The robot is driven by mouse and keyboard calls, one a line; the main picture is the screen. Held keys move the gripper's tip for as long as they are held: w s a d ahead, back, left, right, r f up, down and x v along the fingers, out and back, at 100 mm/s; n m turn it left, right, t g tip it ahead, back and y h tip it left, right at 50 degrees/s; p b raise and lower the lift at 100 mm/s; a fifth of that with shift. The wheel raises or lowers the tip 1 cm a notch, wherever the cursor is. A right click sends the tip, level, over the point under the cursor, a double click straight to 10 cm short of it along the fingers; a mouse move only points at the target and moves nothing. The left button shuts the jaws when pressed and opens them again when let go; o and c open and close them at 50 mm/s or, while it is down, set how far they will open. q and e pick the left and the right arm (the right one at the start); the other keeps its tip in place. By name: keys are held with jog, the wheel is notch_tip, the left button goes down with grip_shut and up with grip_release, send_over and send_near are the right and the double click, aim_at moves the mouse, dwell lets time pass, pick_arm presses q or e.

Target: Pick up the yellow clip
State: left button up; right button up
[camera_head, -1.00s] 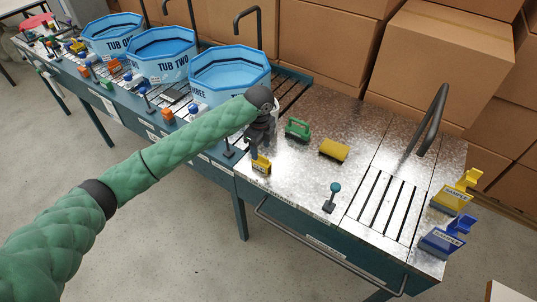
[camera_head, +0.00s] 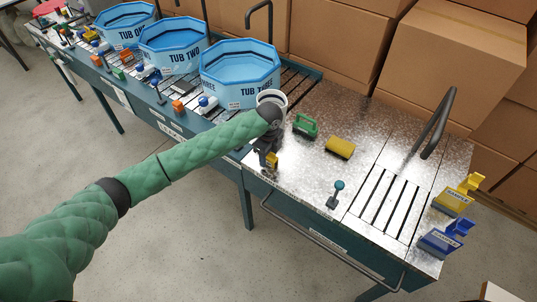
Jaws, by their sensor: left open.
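A small yellow piece (camera_head: 272,160), which looks like a clip, stands near the front edge of the metal table, partly hidden behind my left gripper. My left gripper (camera_head: 268,158) points down at the end of the green-sleeved arm. It is open, with its dark fingers beside or around the yellow piece; I cannot tell if they touch it. A second yellow object (camera_head: 340,147) lies on the metal top to the right, and its exact shape is unclear. My right gripper is not in view.
A teal-knobbed lever (camera_head: 335,194) stands at the front. Yellow (camera_head: 453,198) and blue (camera_head: 440,241) sample pieces sit at the right edge. Blue tub three (camera_head: 240,75) stands behind left.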

pick_arm(q)
jog(key=shift+f, duration=0.35)
grip_shut()
jog(key=shift+r, duration=0.1)
